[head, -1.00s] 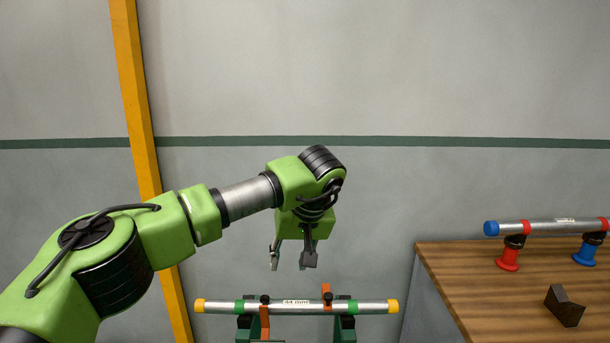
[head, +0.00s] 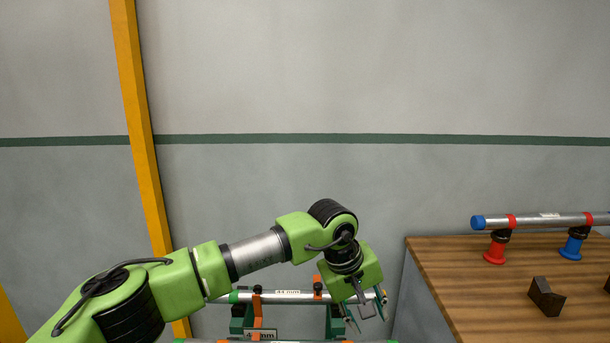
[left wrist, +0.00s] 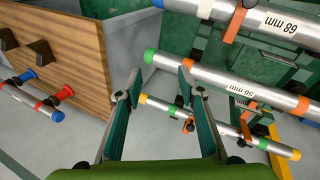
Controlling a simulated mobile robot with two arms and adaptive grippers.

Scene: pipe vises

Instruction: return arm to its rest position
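My left arm comes in from the left in the head view, bent at the wrist. My right arm and gripper are in neither view.
A wooden-topped bench (head: 440,270) stands at the right. It carries a blue-capped pipe (head: 540,221) on red and blue stands and a dark notched block (head: 546,297). The wrist view shows a green-capped pipe (left wrist: 205,83) and another pipe (left wrist: 265,32) above it. The upper wall area is clear.

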